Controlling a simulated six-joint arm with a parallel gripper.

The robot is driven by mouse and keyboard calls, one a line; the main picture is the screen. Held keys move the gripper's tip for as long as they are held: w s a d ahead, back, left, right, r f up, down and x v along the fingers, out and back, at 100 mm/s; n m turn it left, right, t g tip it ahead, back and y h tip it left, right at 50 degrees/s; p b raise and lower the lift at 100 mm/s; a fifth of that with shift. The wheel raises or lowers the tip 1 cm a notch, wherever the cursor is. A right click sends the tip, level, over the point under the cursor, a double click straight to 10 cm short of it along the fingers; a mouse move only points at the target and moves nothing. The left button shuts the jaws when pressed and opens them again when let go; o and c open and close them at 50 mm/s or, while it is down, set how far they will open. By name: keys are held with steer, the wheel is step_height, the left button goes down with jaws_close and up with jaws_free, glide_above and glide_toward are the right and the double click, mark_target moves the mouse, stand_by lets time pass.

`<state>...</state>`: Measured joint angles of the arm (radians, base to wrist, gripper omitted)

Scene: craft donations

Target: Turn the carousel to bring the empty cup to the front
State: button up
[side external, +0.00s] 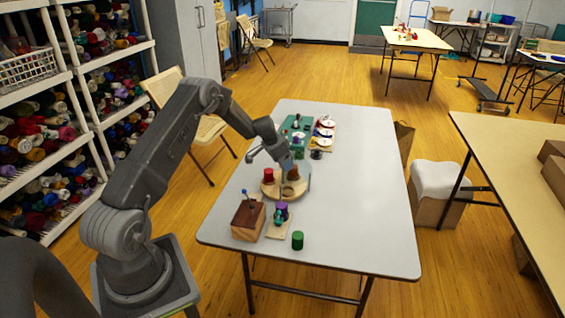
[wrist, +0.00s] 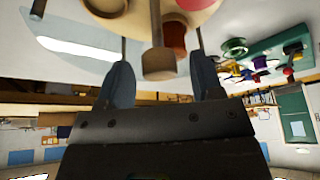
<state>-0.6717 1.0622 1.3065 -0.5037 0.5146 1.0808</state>
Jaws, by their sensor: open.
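The carousel (side external: 304,185) is a round pale wooden disc on the grey table, and its edge fills the top of the wrist view (wrist: 128,24). A cup with red contents (side external: 268,175) sits at its left, and a brown cup (wrist: 174,38) shows near its rim. Another tan cup (side external: 288,191) is near the front; I cannot tell whether it is empty. My gripper (wrist: 164,78) is open, its tips at the carousel. A wooden post with a wider head (wrist: 158,66) shows between the fingers; contact is not clear. My gripper hides part of the disc in the side view.
A brown wooden box (side external: 248,221) with a small lever and a purple-and-green item (side external: 281,212) stand in front. A green cylinder (side external: 297,240) is near them. Behind are a green board (side external: 297,124) and a rack of discs (side external: 324,133). The table's right side is clear.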

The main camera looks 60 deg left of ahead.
steer(key=shift+f, duration=0.15)
jaws_close()
stand_by(0.5)
